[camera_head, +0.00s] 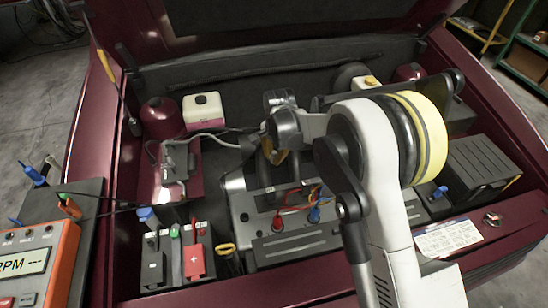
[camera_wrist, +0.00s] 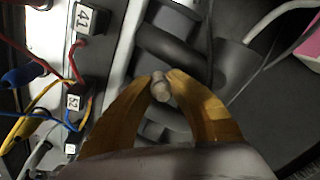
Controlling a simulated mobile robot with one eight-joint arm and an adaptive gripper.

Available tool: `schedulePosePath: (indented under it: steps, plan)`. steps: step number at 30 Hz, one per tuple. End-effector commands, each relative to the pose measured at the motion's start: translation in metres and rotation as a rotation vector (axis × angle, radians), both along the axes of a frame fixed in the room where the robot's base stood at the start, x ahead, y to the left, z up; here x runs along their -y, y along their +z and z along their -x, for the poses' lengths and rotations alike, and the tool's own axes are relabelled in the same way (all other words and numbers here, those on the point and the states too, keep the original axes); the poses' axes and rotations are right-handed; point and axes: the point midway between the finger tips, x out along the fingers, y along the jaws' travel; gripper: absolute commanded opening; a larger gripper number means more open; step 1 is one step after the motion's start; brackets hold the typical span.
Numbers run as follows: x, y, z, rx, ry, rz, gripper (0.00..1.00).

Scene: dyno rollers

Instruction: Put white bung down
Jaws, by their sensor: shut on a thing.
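The white bung (camera_wrist: 162,91) is a small pale plug between the two amber fingertips of my gripper (camera_wrist: 161,80) in the wrist view. My gripper is shut on it and holds it over the engine, close to dark pipes (camera_wrist: 175,50). In the head view my gripper (camera_head: 275,152) is partly hidden behind my own arm and hangs over the middle of the engine bay. The bung cannot be made out in the head view. Whether the bung touches anything under it cannot be told.
The engine cover (camera_head: 290,245) carries red and blue leads. A battery (camera_head: 175,258) with a red clamp stands front left, beside an orange RPM meter (camera_head: 40,265). A black box (camera_head: 480,165) is at right.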

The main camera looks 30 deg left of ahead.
Motion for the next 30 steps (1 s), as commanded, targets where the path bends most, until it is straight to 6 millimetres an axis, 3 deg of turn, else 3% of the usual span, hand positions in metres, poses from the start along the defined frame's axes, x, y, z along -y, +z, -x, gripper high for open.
schedulePosePath:
  steps: [4,5,6,15,19,30]
  plan:
    - [0.0,-0.005,0.0,0.0,0.0,0.0,0.0]
    - [0.0,-0.004,0.0,0.0,0.0,0.0,0.22]
    - [0.0,-0.003,0.0,0.0,0.0,0.0,0.34]
    - [0.0,-0.002,0.0,0.0,0.0,0.0,0.35]
    - [0.001,0.008,0.001,0.0,0.0,0.0,0.35]
    - [0.009,0.088,0.008,0.0,0.0,0.0,0.35]
